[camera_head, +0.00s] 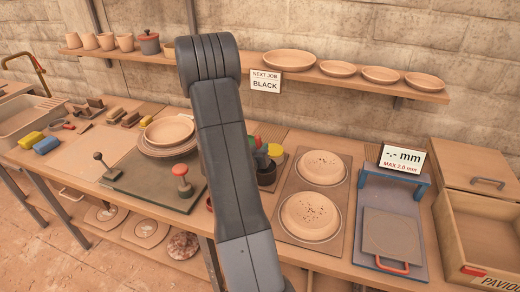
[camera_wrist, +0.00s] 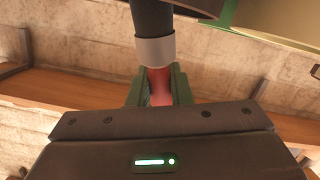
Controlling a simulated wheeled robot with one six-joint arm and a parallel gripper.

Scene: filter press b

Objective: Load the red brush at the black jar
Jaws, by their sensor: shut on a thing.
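In the wrist view my gripper (camera_wrist: 159,88) is shut on the red brush (camera_wrist: 159,82), with a green-edged finger on each side of its red handle. Above the handle show a pale grey ferrule (camera_wrist: 155,50) and a dark head. In the head view my arm hides the gripper and brush. A cluster of coloured tops, green, red and yellow (camera_head: 275,151), shows just right of my arm, with a dark pot (camera_head: 267,176) below. Part of this cluster is hidden, and I cannot tell which is the black jar. A dark edge crosses the top of the wrist view, unidentified.
A sign reading BLACK (camera_head: 265,83) hangs on the shelf edge. Two speckled plates (camera_head: 311,215) lie right of the arm, near a blue-framed gauge stand (camera_head: 398,180). Stacked plates (camera_head: 168,132) and red- and black-knobbed levers (camera_head: 180,172) stand left of it.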

